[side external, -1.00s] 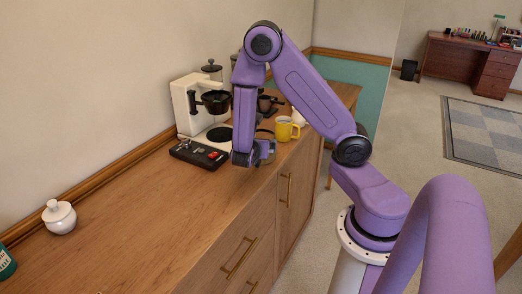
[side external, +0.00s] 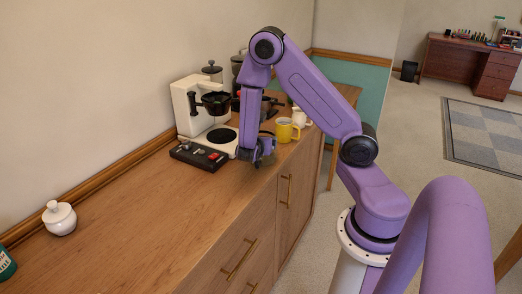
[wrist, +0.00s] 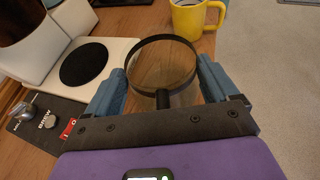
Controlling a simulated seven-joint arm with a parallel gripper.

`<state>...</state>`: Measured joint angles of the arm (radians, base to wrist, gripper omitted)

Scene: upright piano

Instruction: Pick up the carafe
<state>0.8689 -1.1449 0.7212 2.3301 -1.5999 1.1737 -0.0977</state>
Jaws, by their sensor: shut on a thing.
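The glass carafe (wrist: 178,62) shows in the wrist view as a clear round vessel with a black rim and a black handle towards my gripper (wrist: 163,67). The wood shows through it. My blue fingers lie on either side of it, shut on it. In the side external view my gripper (side external: 261,154) is low over the front of the cabinet top, right of the coffee maker. The carafe is hard to see there, with a dark curved rim behind the fingers. I cannot tell whether its base touches the wood.
The white coffee maker (side external: 184,103) has an empty black hot plate (wrist: 84,64). A black control box (side external: 199,155) lies before it. A yellow mug (side external: 286,130) and white mug (side external: 300,117) stand behind my gripper.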

